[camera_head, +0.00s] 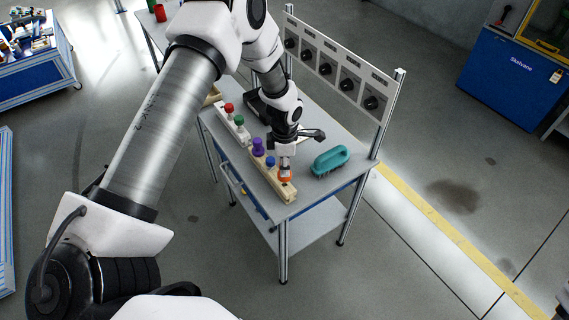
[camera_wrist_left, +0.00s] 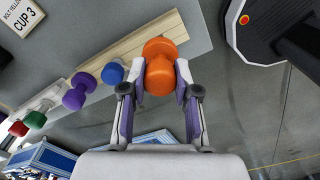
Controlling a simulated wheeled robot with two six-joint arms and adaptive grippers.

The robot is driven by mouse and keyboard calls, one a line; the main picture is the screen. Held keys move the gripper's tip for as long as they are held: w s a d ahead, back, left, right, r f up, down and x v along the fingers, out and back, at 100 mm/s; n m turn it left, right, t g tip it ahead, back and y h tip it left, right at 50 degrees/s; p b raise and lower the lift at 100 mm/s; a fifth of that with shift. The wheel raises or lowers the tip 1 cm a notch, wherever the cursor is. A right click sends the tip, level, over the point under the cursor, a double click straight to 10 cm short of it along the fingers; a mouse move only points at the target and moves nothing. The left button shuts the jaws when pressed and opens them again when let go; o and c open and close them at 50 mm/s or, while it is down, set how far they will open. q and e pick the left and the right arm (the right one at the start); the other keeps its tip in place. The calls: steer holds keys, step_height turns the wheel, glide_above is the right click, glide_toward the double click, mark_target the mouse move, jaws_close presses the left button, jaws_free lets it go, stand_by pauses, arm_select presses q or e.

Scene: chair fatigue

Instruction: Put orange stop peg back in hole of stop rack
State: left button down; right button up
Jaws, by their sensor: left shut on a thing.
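My left gripper (camera_head: 285,168) is shut on the orange stop peg (camera_head: 285,175), at the near right end of the wooden stop rack (camera_head: 283,193). In the left wrist view, the orange peg (camera_wrist_left: 160,66) sits between the two fingers (camera_wrist_left: 158,95), with the rack (camera_wrist_left: 182,34) behind it. Whether the peg is in a hole or just above the rack is hidden. A blue peg (camera_wrist_left: 113,73) and a purple peg (camera_wrist_left: 76,94) stand in the rack beside it. My right gripper is not in view.
A green peg (camera_head: 239,120) and a red peg (camera_head: 229,107) stand on a white strip farther left. A teal brush (camera_head: 331,160) lies right of the gripper on the grey table. A panel with several black knobs (camera_head: 325,70) stands along the back edge.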

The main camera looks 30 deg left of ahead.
arm_select(q)
steer(key=shift+f+b, duration=0.8)
steer(key=shift+f, duration=1.2)
steer(key=c, duration=0.8)
jaws_free()
step_height(320, 180, up, 12)
steer(key=shift+r, duration=0.1)
